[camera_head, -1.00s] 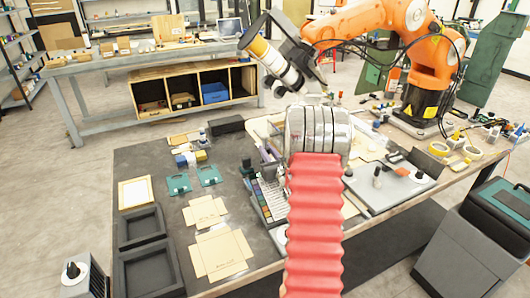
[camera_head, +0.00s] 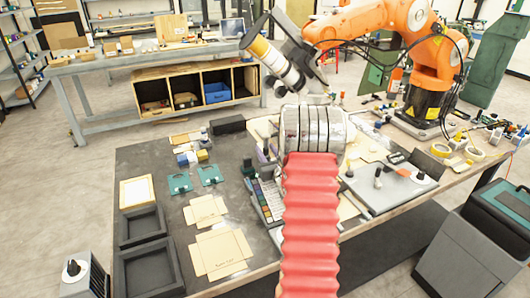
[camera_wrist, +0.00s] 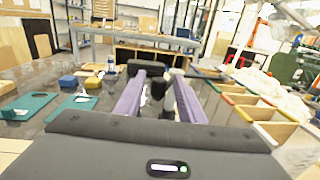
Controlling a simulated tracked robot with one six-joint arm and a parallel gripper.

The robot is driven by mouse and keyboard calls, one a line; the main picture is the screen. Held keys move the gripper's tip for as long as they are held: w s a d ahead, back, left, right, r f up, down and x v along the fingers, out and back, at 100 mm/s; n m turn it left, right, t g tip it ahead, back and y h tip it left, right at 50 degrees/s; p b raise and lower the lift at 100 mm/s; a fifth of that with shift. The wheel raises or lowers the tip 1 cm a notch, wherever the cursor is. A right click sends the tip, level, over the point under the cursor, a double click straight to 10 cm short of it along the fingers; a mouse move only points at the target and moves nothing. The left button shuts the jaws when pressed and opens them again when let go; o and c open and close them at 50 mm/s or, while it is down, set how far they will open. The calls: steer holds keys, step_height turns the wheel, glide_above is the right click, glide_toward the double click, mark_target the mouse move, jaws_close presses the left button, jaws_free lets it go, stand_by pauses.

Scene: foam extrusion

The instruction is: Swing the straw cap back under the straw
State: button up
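I cannot make out a straw or a straw cap with certainty. A foam can (camera_head: 272,55) with a yellow band is mounted on a dark holder at the end of the orange robot arm (camera_head: 350,22). It is tilted, and its lower end is near the silver part of my arm. My gripper (camera_wrist: 159,88) shows in the wrist view as two purple fingers held apart. A small dark upright piece (camera_wrist: 157,90) shows between them, with no visible contact. In the head view my own red sleeve and silver bands hide most of my gripper.
The dark table (camera_head: 150,155) carries teal pieces (camera_head: 180,183), flat cardboard (camera_head: 220,253), black trays (camera_head: 150,270) and a black box (camera_head: 228,125). Wooden compartments (camera_wrist: 240,100) stand right of my fingers. A grey machine (camera_head: 470,250) stands at the right.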

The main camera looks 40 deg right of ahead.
steer(key=v, duration=1.3)
steer(key=shift+s+a, duration=0.2)
steer(key=shift+s, duration=0.15)
steer(key=shift+c, duration=0.6)
